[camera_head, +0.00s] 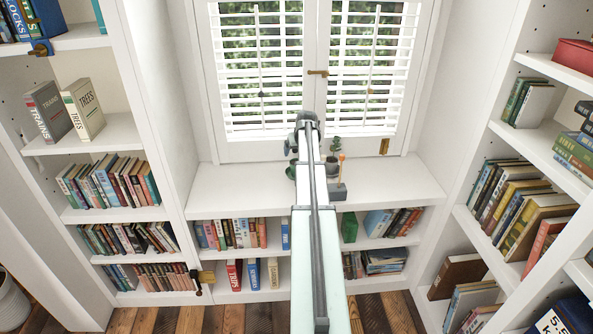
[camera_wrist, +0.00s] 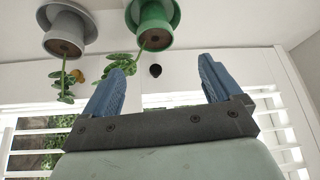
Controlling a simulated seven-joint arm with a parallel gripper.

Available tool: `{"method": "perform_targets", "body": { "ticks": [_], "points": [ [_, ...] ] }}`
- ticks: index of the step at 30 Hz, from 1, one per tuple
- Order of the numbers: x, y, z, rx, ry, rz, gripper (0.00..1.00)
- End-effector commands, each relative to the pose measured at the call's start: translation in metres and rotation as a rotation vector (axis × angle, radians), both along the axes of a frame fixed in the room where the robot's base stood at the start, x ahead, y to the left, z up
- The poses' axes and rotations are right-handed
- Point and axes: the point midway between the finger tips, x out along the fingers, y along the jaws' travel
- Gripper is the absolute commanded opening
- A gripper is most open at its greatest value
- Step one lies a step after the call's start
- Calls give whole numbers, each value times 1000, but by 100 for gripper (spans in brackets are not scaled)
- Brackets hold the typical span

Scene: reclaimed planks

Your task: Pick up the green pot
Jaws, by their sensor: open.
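The green pot (camera_wrist: 155,16) shows at the top of the wrist view, which looks upside down, with a leafy plant hanging into the picture. In the head view my arm hides the fingers.
A grey pot (camera_wrist: 68,20) with a plant stands beside the green one; it is right of my arm in the head view (camera_head: 332,168). Bookshelves flank both sides. The ledge's right part is clear.

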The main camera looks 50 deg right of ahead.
Motion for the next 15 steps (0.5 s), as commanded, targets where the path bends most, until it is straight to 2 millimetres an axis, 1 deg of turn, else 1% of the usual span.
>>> {"method": "perform_targets", "body": {
  "ticks": [1, 6, 9, 12, 15],
  "points": [
    [4, -3, -8, 2, 1, 0, 92],
    [17, -12, -35, 2, 1, 0, 92],
    [22, -16, -47, 2, 1, 0, 92],
    [25, -18, -55, 1, 1, 0, 92],
    [26, -18, -58, 1, 1, 0, 92]
  ]
}}
